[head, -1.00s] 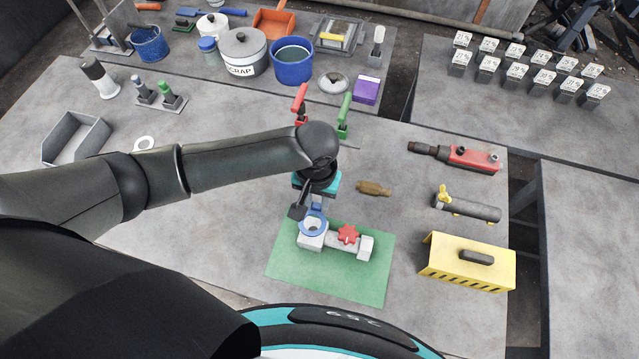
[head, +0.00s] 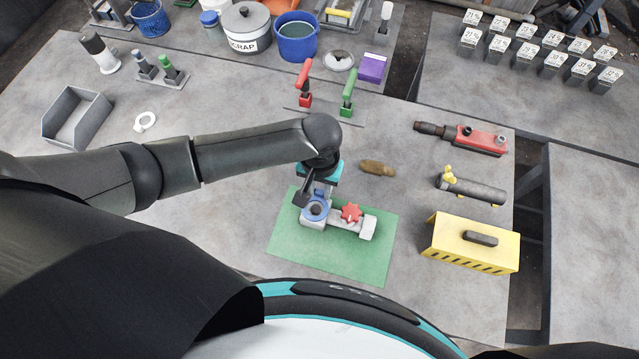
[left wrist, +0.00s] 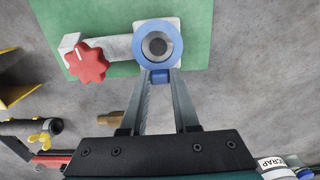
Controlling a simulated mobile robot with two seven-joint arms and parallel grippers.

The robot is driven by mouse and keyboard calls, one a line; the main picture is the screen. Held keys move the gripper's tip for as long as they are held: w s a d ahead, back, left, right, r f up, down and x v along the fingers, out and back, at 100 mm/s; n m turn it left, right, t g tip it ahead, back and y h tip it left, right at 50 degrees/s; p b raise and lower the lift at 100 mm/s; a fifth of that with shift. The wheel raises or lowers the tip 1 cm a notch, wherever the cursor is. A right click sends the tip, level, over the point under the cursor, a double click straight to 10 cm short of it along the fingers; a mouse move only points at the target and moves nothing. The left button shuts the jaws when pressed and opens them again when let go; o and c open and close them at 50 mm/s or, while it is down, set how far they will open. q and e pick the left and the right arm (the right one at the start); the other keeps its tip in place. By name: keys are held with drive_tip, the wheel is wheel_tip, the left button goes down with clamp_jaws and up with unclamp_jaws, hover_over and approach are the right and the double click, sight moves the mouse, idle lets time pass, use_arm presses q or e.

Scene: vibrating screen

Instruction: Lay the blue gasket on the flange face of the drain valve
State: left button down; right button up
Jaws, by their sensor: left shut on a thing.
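The drain valve (head: 338,222) lies on a green mat (head: 285,245), with a red star handwheel (head: 351,212) and a pale body. The blue gasket (left wrist: 174,33) is a ring with a small tab. In the left wrist view it sits over the valve's flange, roughly centred, with the dark bore showing through its hole. My left gripper (left wrist: 160,78) is shut on the tab. In the head view the gasket (head: 307,209) is at the flange, partly hidden by my gripper; I cannot tell whether it touches the face. My right gripper is not in view.
Red and green toggle clamps (head: 347,98) stand behind my left wrist. A brown piece (head: 377,168), a grey cylinder (head: 474,190) and a yellow box (head: 462,246) lie to the right. A white ring (head: 145,122) and a grey tray (head: 78,119) are left.

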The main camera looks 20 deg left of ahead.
use_arm(q)
drive_tip(key=shift+f+b, duration=0.3)
drive_tip(key=shift+f, duration=0.5)
idle(0.4)
drive_tip(key=c, duration=0.6)
unclamp_jaws()
wheel_tip(320, 180, up, 15)
drive_tip(key=shift+r+p, duration=0.15)
drive_tip(key=shift+p, duration=0.8)
